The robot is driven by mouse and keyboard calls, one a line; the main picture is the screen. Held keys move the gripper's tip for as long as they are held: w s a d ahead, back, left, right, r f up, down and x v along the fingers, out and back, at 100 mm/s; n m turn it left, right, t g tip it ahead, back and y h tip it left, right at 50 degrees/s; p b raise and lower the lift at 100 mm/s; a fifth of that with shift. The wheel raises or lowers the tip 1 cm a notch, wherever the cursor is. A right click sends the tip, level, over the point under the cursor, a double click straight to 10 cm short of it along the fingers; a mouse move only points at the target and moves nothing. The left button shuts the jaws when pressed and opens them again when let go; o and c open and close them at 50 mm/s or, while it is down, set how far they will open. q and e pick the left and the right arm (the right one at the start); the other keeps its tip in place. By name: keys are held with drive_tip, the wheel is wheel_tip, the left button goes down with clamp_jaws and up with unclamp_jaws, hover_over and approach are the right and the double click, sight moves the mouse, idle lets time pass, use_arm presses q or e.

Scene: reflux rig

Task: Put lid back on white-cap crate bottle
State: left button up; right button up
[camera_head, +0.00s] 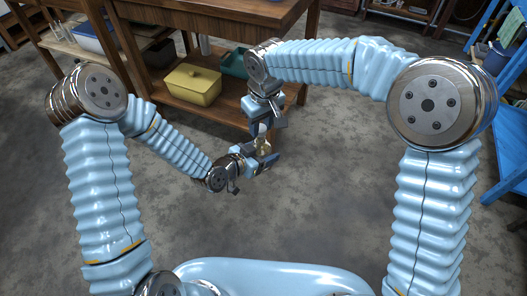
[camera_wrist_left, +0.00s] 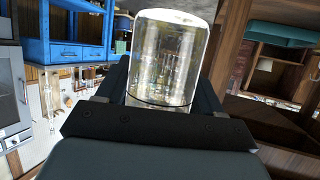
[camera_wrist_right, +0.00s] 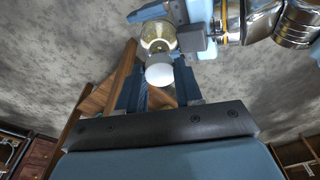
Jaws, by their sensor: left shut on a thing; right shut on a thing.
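A clear glass bottle (camera_head: 263,145) is held in the air over the open floor in the head view. My left gripper (camera_head: 264,158) is shut on it. The bottle's clear body (camera_wrist_left: 165,62) fills the space between the dark fingers in the left wrist view. My right gripper (camera_head: 264,122) is just above, pointing down, shut on the white lid. In the right wrist view the round white lid (camera_wrist_right: 159,72) is between the fingertips, lined up with the bottle (camera_wrist_right: 157,38) beyond. I cannot tell whether lid and neck touch; the lid hides the mouth.
A wooden table (camera_head: 215,12) with a lower shelf stands behind; a yellow lidded box (camera_head: 193,84) and a teal bin (camera_head: 234,63) sit on that shelf. A blue rack (camera_head: 505,125) stands at the right. The grey floor (camera_head: 320,200) around my grippers is clear.

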sight(261, 152)
idle(0.6)
drive_tip(key=shift+f, duration=0.85)
drive_tip(key=shift+f, duration=0.55)
